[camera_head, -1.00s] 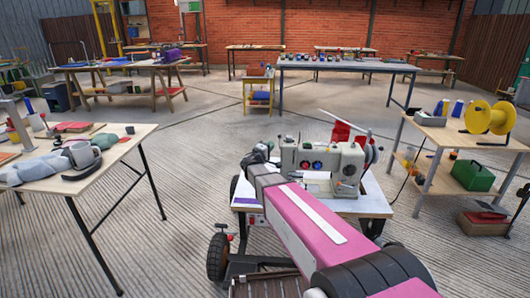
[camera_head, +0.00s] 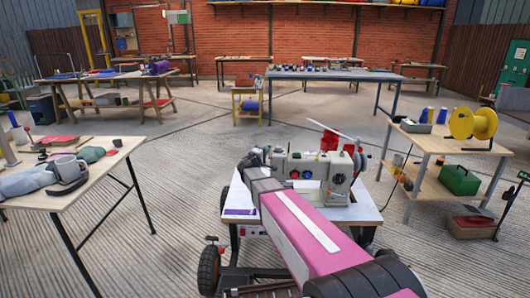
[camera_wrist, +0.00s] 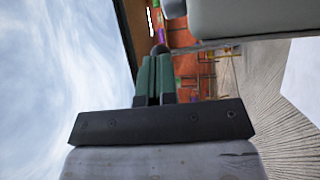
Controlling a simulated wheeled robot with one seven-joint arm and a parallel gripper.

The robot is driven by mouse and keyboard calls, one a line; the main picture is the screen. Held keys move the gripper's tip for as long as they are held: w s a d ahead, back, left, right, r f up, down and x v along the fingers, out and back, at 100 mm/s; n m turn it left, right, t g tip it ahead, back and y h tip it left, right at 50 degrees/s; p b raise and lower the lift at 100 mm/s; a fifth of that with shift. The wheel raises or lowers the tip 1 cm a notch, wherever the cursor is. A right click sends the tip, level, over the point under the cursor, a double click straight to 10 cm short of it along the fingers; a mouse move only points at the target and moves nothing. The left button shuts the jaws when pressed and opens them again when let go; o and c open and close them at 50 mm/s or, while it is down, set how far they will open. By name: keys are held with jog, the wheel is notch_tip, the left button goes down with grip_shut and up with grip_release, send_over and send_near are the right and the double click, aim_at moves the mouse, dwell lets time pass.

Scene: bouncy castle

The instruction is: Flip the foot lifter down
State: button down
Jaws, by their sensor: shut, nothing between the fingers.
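A beige sewing machine (camera_head: 308,167) with dark dials stands on a white-topped table (camera_head: 368,212). My arm reaches to its left end, where my gripper is hidden from the head view. In the wrist view, my gripper (camera_wrist: 157,56) is shut, its green fingers together and empty. A pale machine body (camera_wrist: 255,20) fills the upper right there, close to the fingertips. A small dark rounded part (camera_wrist: 158,48) shows at the fingertips; I cannot tell whether it is the foot lifter or whether they touch. I cannot make out the foot lifter in the head view.
A wooden table (camera_head: 75,185) with a mug and grey cloth stands at left. A shelf table (camera_head: 440,142) with a yellow spool (camera_head: 473,124) stands at right. Open floor lies behind the sewing table. A blue-legged workbench (camera_head: 335,75) is farther back.

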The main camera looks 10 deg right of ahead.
jog(key=w+d+n+g+y, duration=0.2)
jog(key=w+n+g+y, duration=0.3)
jog(key=w+g, duration=0.6)
jog(key=shift+w+g+y, duration=0.2)
jog(key=shift+g+y, duration=0.2)
jog(key=shift+g, duration=0.1)
dwell(0.3)
jog(key=shift+d+f, duration=0.1)
jog(key=shift+f, duration=0.1)
dwell(0.4)
jog(key=w+v, duration=0.1)
jog(key=v, duration=1.3)
jog(key=shift+d+r, duration=0.15)
jog(key=shift+r, duration=0.15)
jog(key=shift+s+f, duration=0.1)
